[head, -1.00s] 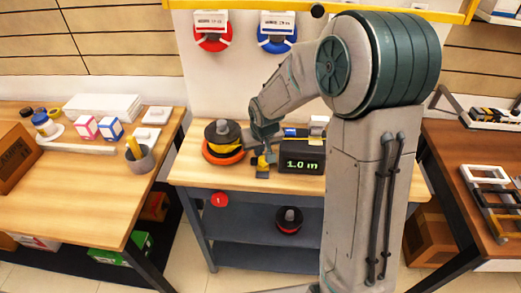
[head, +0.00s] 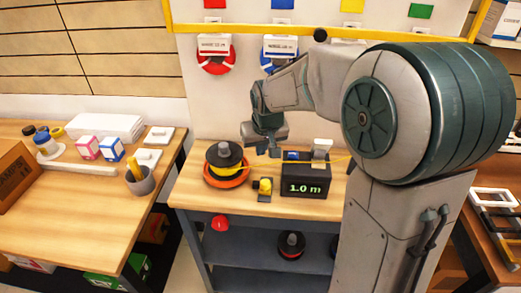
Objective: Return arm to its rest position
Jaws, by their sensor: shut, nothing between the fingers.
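My gripper (head: 268,150) points down, shut and empty, above the middle workbench (head: 232,200). It is behind and above a small yellow and black piece (head: 264,187) on the bench, apart from it. My arm is bent at the elbow, and its large upper joint fills the right of the view. To the gripper's left stands a black spool with yellow cable on an orange base (head: 224,163). To its right is a dark box with a "1.0 m" display (head: 304,178). A yellow cable passes from the spool area behind the gripper toward the right.
Red (head: 214,58) and blue (head: 279,50) coils hang on the back wall panel. The left table (head: 85,205) holds boxes, jars and a grey cup (head: 139,180). A red round button (head: 220,223) is on the bench front. Another spool (head: 291,245) sits on the shelf below.

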